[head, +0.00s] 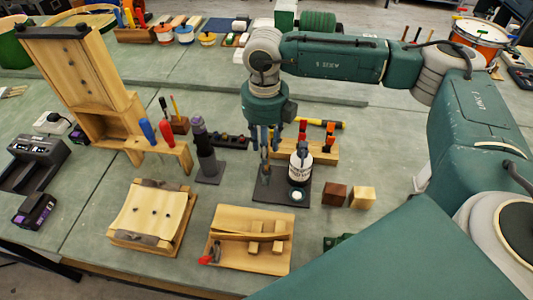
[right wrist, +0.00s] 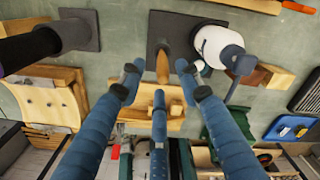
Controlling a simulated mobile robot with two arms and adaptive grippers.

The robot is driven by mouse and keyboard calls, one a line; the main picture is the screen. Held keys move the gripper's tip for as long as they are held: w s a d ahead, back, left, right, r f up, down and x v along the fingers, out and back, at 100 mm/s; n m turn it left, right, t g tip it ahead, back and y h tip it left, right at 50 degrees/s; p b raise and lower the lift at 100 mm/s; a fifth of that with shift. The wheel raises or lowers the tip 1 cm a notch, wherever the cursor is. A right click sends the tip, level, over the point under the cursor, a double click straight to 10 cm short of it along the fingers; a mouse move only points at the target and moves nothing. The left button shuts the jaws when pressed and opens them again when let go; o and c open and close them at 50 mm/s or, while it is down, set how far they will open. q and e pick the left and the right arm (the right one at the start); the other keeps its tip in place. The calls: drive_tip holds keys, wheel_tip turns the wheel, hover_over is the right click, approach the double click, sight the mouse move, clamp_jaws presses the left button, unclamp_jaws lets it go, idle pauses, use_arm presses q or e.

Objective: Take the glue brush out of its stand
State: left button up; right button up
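The glue brush shows its wooden handle (right wrist: 163,66) in the right wrist view, upright on a dark base plate (right wrist: 160,25). In the head view the plate (head: 268,194) lies mid-bench, and the brush is mostly hidden by my fingers. A white glue bottle (head: 300,170) with a dark cap stands beside the brush on the plate; it also shows in the right wrist view (right wrist: 216,46). My right gripper (head: 266,150) points down over the brush. Its blue fingers (right wrist: 159,80) are open around the handle, with gaps visible on both sides. My left gripper is not in view.
A black and purple tool (head: 205,145) stands close left on its own base. A wooden rack with tools (head: 318,150) is behind the bottle. Two wooden blocks (head: 348,195) sit to the right. Wooden jigs (head: 250,238) lie in front.

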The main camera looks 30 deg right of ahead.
drive_tip(key=shift+f, duration=0.85)
drive_tip(key=f+p, duration=0.2)
drive_tip(key=f, duration=0.1)
drive_tip(key=f+p, duration=0.1)
drive_tip(key=f, duration=0.1)
drive_tip(key=shift+w+d, duration=0.15)
drive_tip(key=shift+d, duration=0.15)
drive_tip(key=shift+f, duration=0.3)
clamp_jaws()
